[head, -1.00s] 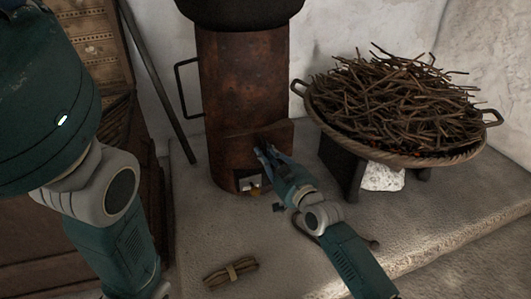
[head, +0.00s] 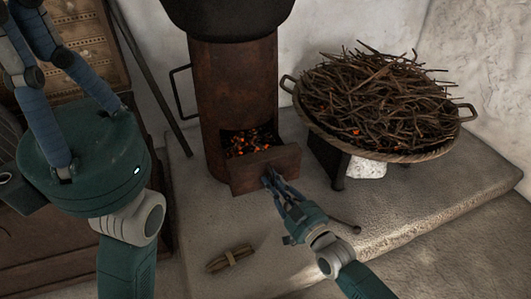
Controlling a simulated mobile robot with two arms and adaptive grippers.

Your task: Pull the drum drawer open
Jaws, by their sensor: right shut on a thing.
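The rusty drum (head: 236,88) stands on the stone ledge, left of centre in the head view. Its drawer (head: 246,174) sticks out at the bottom front, and glowing embers (head: 250,143) show behind the drawer's front plate. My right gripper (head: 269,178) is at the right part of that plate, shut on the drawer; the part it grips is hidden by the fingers. My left gripper (head: 32,60) is raised at the upper left, away from the drum, its fingers partly cut off by the frame; its opening is unclear.
A wide basket of twigs (head: 385,100) stands on a dark support right of the drum. A tied stick bundle (head: 231,258) lies on the ledge (head: 440,195) in front. A dark pot (head: 230,15) sits on the drum. A rod (head: 150,80) leans at the left.

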